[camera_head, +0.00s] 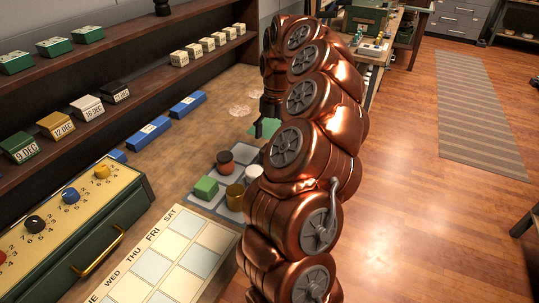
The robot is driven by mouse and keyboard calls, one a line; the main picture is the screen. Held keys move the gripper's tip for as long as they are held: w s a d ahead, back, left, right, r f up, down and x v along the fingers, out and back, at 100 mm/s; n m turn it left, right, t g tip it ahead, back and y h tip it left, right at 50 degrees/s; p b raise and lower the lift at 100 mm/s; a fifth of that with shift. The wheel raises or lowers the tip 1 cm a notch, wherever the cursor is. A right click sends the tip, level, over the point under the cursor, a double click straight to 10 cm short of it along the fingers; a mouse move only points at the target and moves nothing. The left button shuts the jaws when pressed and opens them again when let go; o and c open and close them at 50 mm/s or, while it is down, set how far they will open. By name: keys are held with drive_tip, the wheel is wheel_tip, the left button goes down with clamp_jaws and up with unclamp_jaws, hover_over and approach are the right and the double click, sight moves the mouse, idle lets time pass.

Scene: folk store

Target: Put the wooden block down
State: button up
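My gripper (266,125) hangs over the wooden counter (172,160), beside my copper arm, which hides much of it. I cannot tell whether its fingers are open or shut, or whether they hold anything. I cannot pick out a wooden block for certain; it may be hidden behind the arm. Just nearer than the gripper, a grey tiled board (196,199) bears a green block (206,187), a reddish-brown cylinder (225,163), a gold cylinder (234,198) and a white piece (253,172).
A calendar board (168,262) and a green box with knobs (75,228) fill the near counter. Blue blocks (187,105) lie along the back. Shelves (125,92) with small date blocks stand at left. The floor (400,170) at right is open, with a striped rug (480,110).

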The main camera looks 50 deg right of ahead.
drive_tip(key=shift+a+f+p, duration=0.2)
drive_tip(key=shift+f+p, duration=0.05)
drive_tip(key=shift+f, duration=0.75)
drive_tip(key=shift+a+f+p, duration=0.15)
drive_tip(key=shift+f+p, duration=0.15)
drive_tip(key=shift+f, duration=0.75)
drive_tip(key=shift+a+f+p, duration=0.2)
drive_tip(key=shift+f+p, duration=0.05)
drive_tip(key=shift+f, duration=0.75)
drive_tip(key=shift+c, duration=0.3)
drive_tip(key=c, duration=1.3)
